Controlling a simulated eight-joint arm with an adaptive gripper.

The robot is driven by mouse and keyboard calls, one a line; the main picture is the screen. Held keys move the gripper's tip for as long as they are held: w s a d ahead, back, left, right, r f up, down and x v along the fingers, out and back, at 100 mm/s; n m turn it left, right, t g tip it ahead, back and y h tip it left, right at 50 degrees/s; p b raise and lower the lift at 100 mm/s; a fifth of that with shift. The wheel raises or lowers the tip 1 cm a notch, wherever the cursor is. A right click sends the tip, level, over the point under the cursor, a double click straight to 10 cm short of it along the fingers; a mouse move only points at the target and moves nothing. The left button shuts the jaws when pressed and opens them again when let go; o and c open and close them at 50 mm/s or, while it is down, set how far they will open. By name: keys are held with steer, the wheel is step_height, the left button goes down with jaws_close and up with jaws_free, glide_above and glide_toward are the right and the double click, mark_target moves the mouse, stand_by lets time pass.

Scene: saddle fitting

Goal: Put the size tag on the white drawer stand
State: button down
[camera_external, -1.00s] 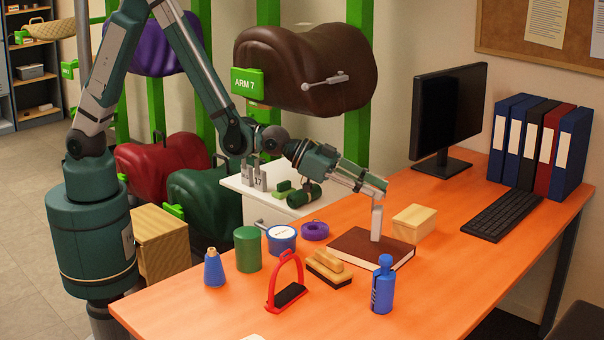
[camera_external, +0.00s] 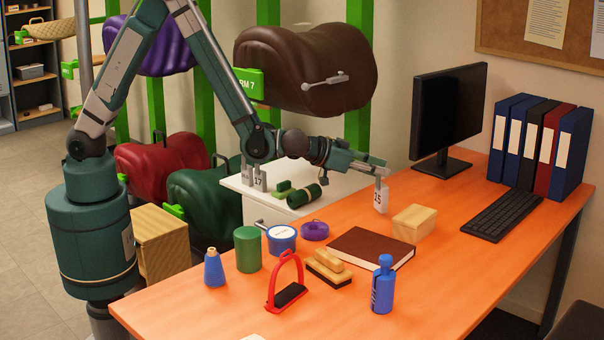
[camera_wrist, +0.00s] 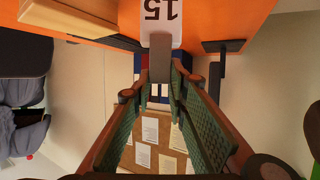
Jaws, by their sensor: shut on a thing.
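The size tag (camera_external: 381,200) is a pale plate marked 15. My gripper (camera_external: 380,171) is shut on its narrow upper end, and the tag hangs upright just below the fingers, seemingly above the desk. In the wrist view the tag (camera_wrist: 150,14) shows upside down at the top, with its grey stem between my fingertips (camera_wrist: 160,72). The white drawer stand (camera_external: 232,182) is left of the tag, behind the desk and below my forearm. On its top stand grey tags (camera_external: 259,180), one marked 17, beside a green block (camera_external: 283,190) and a dark green roll (camera_external: 304,196).
A brown book (camera_external: 368,247) and wooden box (camera_external: 414,223) lie near the tag on the orange desk (camera_external: 450,255). A monitor (camera_external: 447,110) stands behind to the right.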

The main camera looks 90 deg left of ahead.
steer(key=a+n+g+y+p, duration=0.2)
steer(key=a+n+g+y, duration=0.5)
steer(key=a, duration=2.1)
steer(key=s+a+f+n, duration=0.1)
steer(key=s+f, duration=0.1)
steer(key=s, duration=0.2)
steer(key=s+a+f+n+y, duration=0.1)
steer(key=s+a+f, duration=0.1)
steer(key=s, duration=0.2)
steer(key=s+a+f+g, duration=0.1)
steer(key=s+a+f, duration=0.1)
steer(key=s, duration=0.2)
steer(key=shift+s+a+f+n, duration=0.25)
steer(key=shift+f+n, duration=0.1)
steer(key=shift+n, duration=0.05)
step_height(320, 180, down, 6)
steer(key=b, duration=0.1)
steer(key=shift+f, duration=0.15)
steer(key=shift+f+b, duration=0.6)
steer(key=shift+f, duration=1.4)
